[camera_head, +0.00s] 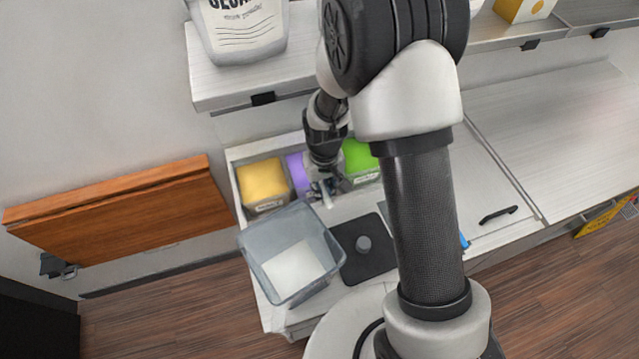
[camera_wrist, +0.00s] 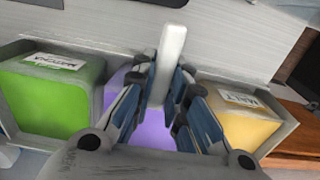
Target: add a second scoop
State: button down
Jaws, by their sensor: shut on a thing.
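My gripper (camera_head: 322,188) hangs over the front of the middle, purple bin (camera_head: 297,175). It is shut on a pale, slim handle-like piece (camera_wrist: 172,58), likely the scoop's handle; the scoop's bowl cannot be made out. In the wrist view the fingers (camera_wrist: 160,95) close around this piece, with the purple contents (camera_wrist: 150,137) behind and below them. A yellow bin (camera_head: 263,184) stands left of the purple one in the head view, and a green bin (camera_head: 360,158) stands right, partly hidden by my arm. The green bin's label seems to read "matcha". No cup is clearly seen.
A shelf (camera_head: 205,85) with a large white tub (camera_head: 240,28) overhangs behind. Counter (camera_head: 560,130) at right is clear.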

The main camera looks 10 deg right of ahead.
jog(key=shift+r, duration=0.1)
jog(key=shift+r+p, duration=2.95)
jog(key=shift+r, duration=1.45)
